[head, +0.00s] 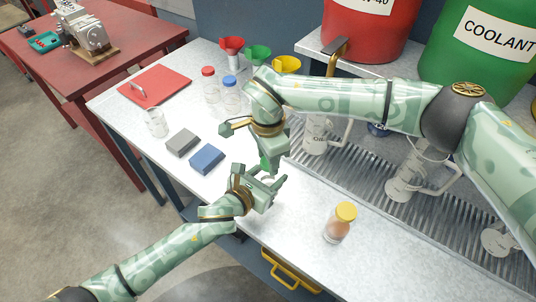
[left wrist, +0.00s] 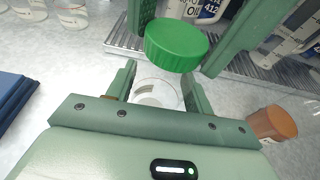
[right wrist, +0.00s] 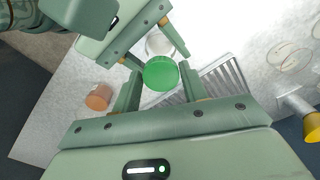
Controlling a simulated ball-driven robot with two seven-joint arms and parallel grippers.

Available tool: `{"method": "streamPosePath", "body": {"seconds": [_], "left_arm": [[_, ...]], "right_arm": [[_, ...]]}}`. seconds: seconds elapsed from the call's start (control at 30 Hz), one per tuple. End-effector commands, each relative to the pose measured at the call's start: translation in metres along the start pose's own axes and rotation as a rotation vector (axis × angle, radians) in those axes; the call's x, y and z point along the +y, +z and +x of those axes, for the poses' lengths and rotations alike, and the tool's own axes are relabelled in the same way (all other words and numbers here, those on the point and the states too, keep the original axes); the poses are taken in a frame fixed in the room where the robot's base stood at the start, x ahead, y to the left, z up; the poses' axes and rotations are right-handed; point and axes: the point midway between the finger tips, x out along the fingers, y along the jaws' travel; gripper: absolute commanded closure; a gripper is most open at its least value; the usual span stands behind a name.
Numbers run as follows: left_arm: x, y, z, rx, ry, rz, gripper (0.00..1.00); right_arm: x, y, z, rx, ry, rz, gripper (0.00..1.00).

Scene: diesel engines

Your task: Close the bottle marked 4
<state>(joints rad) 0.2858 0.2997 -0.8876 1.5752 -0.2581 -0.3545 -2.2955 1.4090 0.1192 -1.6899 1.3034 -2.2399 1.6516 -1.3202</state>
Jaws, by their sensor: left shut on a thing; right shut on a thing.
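A clear glass bottle (left wrist: 157,93) is between the fingers of my left gripper (head: 272,187), which is shut on it. No number on it is legible. A green cap (left wrist: 177,46) is in my right gripper (right wrist: 160,84), which is shut on it. The cap is above the bottle's mouth and looks apart from it. In the right wrist view the bottle (right wrist: 159,42) shows beyond the cap (right wrist: 160,73), partly hidden by it. In the head view the arms hide most of the bottle, and only a bit of the green cap (head: 265,164) shows.
A yellow-capped bottle with orange contents (head: 337,224) stands right of the grippers. Blue (head: 207,158) and grey (head: 183,142) blocks, an open glass (head: 155,122) and red- and blue-capped bottles (head: 210,88) stand left. Measuring jugs (head: 408,178) stand on the ribbed tray at right.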

Motion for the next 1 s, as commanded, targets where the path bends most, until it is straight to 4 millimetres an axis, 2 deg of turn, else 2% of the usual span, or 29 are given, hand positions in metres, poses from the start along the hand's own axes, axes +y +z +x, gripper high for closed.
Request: {"method": "streamPosePath", "body": {"seconds": [0.07, 0.17, 1.0], "left_arm": [[0.0003, -0.0007, -0.0001, 0.001, 0.001, 0.000, 1.00], [0.0003, -0.0007, -0.0001, 0.002, 0.001, 0.000, 1.00], [-0.0002, -0.0010, -0.0002, 0.002, 0.000, 0.000, 1.00]], "right_arm": [[-0.0005, 0.0000, -0.0004, 0.000, 0.000, 0.064, 0.78], [-0.0015, -0.0002, -0.0007, 0.001, 0.000, 0.269, 0.78], [-0.0022, -0.0073, 0.0014, -0.001, 0.012, 2.973, 0.77]]}}
